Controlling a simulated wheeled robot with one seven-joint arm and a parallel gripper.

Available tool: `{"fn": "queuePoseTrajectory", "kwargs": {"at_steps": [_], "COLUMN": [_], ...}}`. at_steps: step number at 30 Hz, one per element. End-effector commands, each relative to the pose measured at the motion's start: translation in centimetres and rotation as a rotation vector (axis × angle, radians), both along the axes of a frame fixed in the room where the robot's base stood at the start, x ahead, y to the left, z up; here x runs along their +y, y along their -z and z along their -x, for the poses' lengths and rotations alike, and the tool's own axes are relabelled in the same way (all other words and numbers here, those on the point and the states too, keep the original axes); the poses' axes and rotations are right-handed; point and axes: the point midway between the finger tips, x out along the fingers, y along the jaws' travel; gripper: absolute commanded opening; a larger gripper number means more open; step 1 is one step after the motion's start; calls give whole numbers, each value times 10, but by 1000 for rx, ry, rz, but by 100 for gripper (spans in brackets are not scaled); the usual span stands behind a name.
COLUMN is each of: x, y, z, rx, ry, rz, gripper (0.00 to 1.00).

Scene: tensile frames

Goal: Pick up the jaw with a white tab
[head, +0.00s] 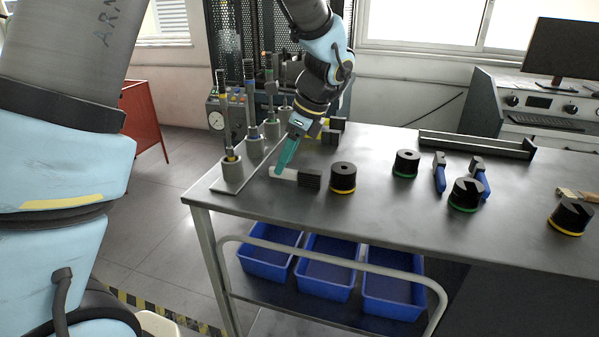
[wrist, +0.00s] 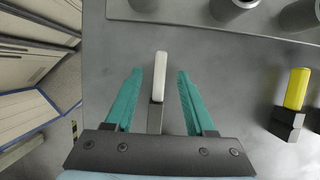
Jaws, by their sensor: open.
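The jaw with a white tab lies on the dark table near its left end. In the head view its pale tab (head: 285,173) points left and its dark ridged block (head: 309,180) is on the right. My gripper (head: 281,168) has teal fingers and points down at the tab. In the wrist view the white tab (wrist: 161,68) lies between the two spread fingers of my gripper (wrist: 160,75), with a gap on each side. The block end is partly hidden by the gripper body. The gripper is open and holds nothing.
A jaw with a yellow tab (wrist: 296,88) lies to the right in the wrist view. A rack base (head: 226,184) with upright rods stands at the table's left edge. A black, yellow-ringed cylinder (head: 343,178) stands right of the jaw. Blue bins (head: 328,288) sit below.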

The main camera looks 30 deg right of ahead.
Motion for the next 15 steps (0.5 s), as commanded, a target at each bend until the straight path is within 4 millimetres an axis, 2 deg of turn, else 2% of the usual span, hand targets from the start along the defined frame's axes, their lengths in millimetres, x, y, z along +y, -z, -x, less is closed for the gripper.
{"fn": "queuePoseTrajectory", "kwargs": {"at_steps": [5, 12, 15], "x": [5, 6, 5], "y": [16, 18, 18], "z": [-4, -5, -5], "rx": [0, -1, 0], "ry": [1, 1, 0], "rz": [-2, 2, 1], "gripper": [55, 55, 45]}}
